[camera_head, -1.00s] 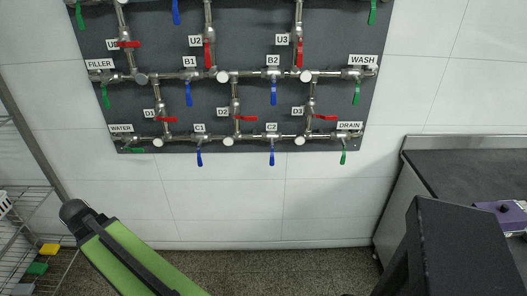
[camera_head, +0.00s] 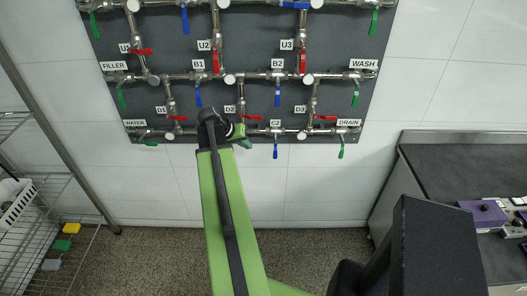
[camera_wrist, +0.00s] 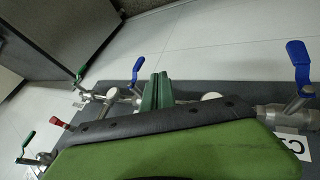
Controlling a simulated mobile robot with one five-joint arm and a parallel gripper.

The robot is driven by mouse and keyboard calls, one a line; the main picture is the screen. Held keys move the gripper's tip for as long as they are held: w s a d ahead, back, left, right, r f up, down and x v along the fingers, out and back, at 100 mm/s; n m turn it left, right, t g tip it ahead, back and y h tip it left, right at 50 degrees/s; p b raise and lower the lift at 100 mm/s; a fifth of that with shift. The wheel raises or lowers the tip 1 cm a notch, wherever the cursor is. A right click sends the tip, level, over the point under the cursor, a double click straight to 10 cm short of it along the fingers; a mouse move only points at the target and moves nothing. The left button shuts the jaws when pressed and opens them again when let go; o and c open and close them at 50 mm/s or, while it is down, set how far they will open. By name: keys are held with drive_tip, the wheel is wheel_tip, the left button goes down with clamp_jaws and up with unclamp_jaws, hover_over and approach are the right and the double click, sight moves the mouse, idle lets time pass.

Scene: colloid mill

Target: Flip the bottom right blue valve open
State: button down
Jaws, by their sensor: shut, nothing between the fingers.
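The bottom right blue valve handle (camera_head: 276,150), under the C2 label, hangs down from the lowest pipe, left of the DRAIN valve. My gripper (camera_head: 246,143) is shut and empty, just left of this handle and apart from it. The wrist view looks at the panel upside down. There the shut green fingers (camera_wrist: 158,90) stand right of a blue handle (camera_wrist: 138,66), which appears to be the C2 one. Another blue handle (camera_wrist: 298,62) at the right appears to be C1. My arm hides C1 in the head view.
The green DRAIN handle (camera_head: 341,151) hangs to the right of C2. A red D3 handle (camera_head: 326,117) lies level above. A dark counter (camera_head: 460,165) with purple devices stands at the right, a wire rack (camera_head: 35,225) at the left. The white wall below the panel is clear.

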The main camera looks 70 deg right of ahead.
sight(275, 155)
drive_tip(key=s+d+f+b, duration=0.6)
drive_tip(key=f+b, duration=0.1)
drive_tip(key=f, duration=0.1)
drive_tip(key=shift+s+d+b, duration=0.2)
drive_tip(key=shift+s+b, duration=0.05)
drive_tip(key=shift+b, duration=0.05)
drive_tip(key=shift+s, duration=0.1)
